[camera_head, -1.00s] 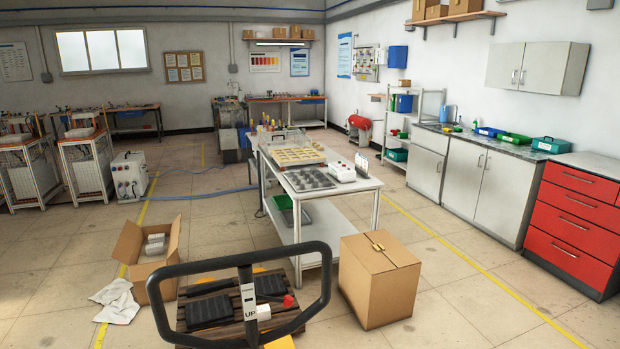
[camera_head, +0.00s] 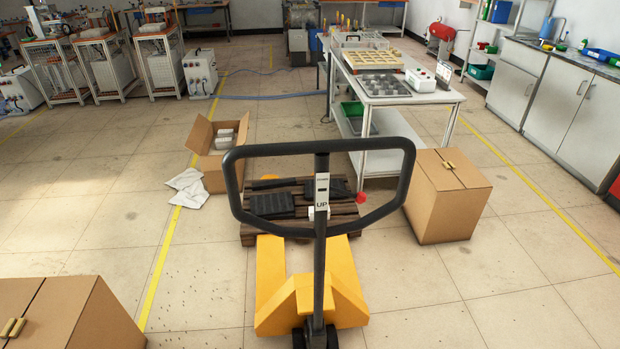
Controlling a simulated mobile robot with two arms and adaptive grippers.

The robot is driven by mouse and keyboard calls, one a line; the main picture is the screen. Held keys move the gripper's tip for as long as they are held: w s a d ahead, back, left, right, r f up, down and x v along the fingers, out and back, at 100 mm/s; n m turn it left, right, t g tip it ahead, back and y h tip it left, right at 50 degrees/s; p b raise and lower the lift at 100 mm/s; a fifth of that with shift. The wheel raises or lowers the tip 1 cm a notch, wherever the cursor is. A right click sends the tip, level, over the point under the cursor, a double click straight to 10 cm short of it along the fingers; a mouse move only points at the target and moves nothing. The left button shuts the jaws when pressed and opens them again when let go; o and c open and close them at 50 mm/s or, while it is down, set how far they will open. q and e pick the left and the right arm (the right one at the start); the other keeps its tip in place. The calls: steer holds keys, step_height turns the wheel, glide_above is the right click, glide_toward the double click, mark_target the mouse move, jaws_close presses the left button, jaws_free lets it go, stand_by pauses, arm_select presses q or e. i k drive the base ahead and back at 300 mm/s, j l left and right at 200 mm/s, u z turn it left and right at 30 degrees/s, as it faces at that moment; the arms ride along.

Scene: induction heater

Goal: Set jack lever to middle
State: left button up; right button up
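A pallet jack with a yellow body (camera_head: 311,287) stands in front of me. Its black loop handle (camera_head: 232,190) rises on a dark post toward me. A white label plate (camera_head: 321,188) reading "UP" is on the post inside the loop. A small red knob (camera_head: 361,197) shows just right of the post; I cannot tell whether it is the lever's end. The lever's setting cannot be made out. Neither of my grippers is in view.
A wooden pallet (camera_head: 290,231) with black parts lies beyond the jack. A closed carton (camera_head: 446,195) stands right of it, an open carton (camera_head: 213,165) and white cloth (camera_head: 187,187) left. Another carton (camera_head: 95,318) is at the lower left. A worktable (camera_head: 432,101) stands behind.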

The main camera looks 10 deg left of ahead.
mark_target(359, 198)
steer(key=i+j, duration=0.6)
steer(key=j, duration=0.2)
steer(key=i+j+u, duration=0.1)
steer(key=i+j, duration=0.5)
steer(key=j, duration=0.15)
steer(key=k+l+u, duration=0.15)
steer(key=k+l, duration=0.2)
steer(key=k+l+u, duration=0.15)
steer(key=l, duration=0.2)
steer(key=l+u, duration=0.15)
steer(key=l, duration=0.2)
steer(key=k+l+u, duration=0.15)
steer(key=l, duration=0.15)
steer(key=k+l+u, duration=0.15)
steer(key=l, duration=0.15)
steer(key=i+l, duration=0.1)
steer(key=l, duration=0.25)
steer(key=i+l+z, duration=0.1)
steer(key=l, duration=0.25)
steer(key=k+j+z, duration=0.1)
steer(key=j+z, duration=0.2)
steer(key=k+j+z, duration=0.3)
steer(key=i+j, duration=0.1)
